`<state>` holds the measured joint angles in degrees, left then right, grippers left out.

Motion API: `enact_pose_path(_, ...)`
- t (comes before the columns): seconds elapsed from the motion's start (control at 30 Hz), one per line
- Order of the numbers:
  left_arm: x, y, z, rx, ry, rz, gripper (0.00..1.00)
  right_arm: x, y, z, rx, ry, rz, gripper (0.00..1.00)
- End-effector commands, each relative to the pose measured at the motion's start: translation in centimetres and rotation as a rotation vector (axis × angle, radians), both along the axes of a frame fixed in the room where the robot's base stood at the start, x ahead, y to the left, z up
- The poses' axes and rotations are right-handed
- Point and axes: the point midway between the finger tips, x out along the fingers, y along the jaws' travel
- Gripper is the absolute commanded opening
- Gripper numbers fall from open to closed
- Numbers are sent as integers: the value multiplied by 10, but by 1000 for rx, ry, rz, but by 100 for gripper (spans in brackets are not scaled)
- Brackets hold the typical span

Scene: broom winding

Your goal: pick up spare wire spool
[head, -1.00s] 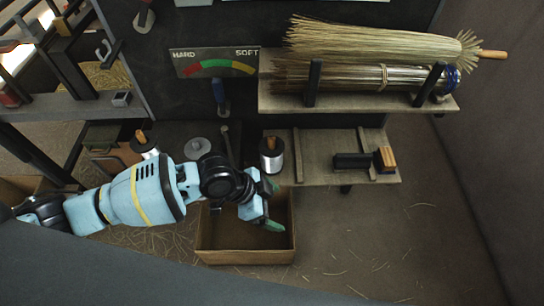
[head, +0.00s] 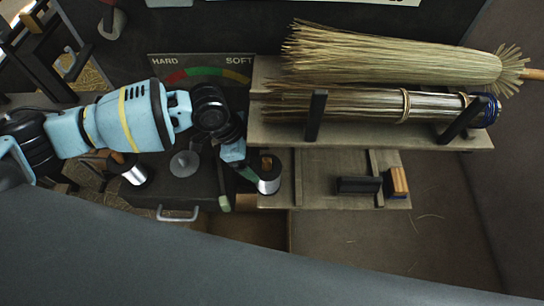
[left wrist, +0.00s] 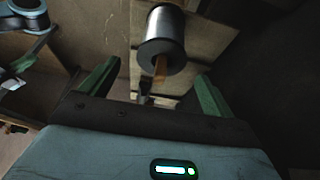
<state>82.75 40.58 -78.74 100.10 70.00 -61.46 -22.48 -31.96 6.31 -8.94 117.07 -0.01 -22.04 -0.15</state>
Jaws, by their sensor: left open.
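A silver wire spool (head: 268,180) with dark ends stands at the left end of the lower wooden shelf. In the left wrist view the spool (left wrist: 165,32) shows beyond the fingertips, roughly centred between them, with a wooden peg at its near end. My left gripper (head: 238,187) is open and empty, its green fingers beside the left side of the spool. In the left wrist view the open gripper (left wrist: 152,88) has its fingers wide apart. A second silver spool (head: 132,173) stands further left, under my left arm. My right gripper is not in view.
A broom head (head: 390,52) and a bound bundle (head: 370,103) lie on the upper shelf (head: 270,130), close above the spool. A wood-and-black tool (head: 396,182) lies on the lower shelf (head: 325,180). A grey disc (head: 184,163) and a drawer handle (head: 178,215) are left.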

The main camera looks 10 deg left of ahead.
Motion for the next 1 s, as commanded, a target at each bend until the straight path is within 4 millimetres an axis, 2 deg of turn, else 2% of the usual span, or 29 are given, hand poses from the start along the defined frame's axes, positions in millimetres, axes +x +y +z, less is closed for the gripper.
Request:
enact_pose_path(0.27, 0, -1, -1, -1, 1, 0, 88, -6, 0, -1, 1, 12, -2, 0)
enact_pose_path(0.47, 1, -8, -18, -1, 3, 0, 88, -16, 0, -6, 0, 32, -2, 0)
enact_pose_path(0.73, 2, -12, -28, -1, 0, 0, 88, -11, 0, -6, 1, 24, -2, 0)
enact_pose_path(1.0, 5, -27, -61, 1, 1, 0, 88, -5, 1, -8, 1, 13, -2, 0)
